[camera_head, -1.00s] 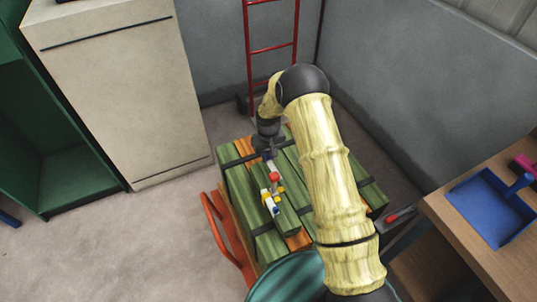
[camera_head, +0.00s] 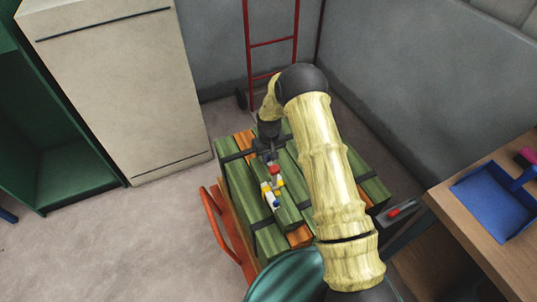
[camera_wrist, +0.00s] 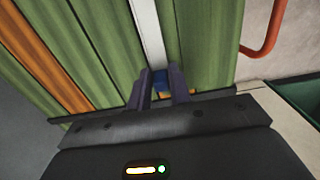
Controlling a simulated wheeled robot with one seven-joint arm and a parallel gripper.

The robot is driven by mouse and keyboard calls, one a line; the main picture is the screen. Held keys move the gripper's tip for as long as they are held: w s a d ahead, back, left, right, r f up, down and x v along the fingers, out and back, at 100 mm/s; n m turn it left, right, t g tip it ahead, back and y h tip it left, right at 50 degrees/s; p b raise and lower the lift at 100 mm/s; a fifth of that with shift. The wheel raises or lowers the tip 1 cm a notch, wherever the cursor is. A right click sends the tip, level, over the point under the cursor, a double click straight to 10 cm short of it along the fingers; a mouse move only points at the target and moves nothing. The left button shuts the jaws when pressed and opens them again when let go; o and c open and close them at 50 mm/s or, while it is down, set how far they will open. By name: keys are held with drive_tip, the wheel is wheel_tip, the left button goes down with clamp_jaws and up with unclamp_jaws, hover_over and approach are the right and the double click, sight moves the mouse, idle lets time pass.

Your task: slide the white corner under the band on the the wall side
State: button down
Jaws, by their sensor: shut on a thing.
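The load (camera_head: 238,185) is a stack of green and orange planks with dark bands across it. The wall-side band (camera_head: 232,157) crosses its far end; in the wrist view a dark band (camera_wrist: 212,94) runs crosswise beside my fingers. My gripper (camera_head: 266,152) is low over the far end of the load; in the wrist view (camera_wrist: 160,92) it is shut on a blue part (camera_wrist: 160,80). The white corner (camera_wrist: 149,30) is a long strip along the planks, running from this blue part. Whether its edge is under the band is hidden by my fingers.
Small red, yellow, white and blue pieces (camera_head: 274,187) lie on the load closer to me. An orange rail (camera_head: 216,215) is at its left.

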drive_tip(key=shift+s+d+p, duration=0.25)
drive_tip(key=shift+s, duration=0.4)
drive_tip(key=shift+s+d+p, duration=0.2)
drive_tip(key=shift+s+d, duration=0.1)
drive_tip(key=shift+s, duration=0.35)
drive_tip(key=shift+s+d+p, duration=0.25)
drive_tip(key=shift+s, duration=0.4)
drive_tip(key=c, duration=1.2)
unclamp_jaws()
wheel_tip(320, 180, up, 18)
drive_tip(key=shift+f+p, duration=0.25)
drive_tip(key=shift+p, duration=0.1)
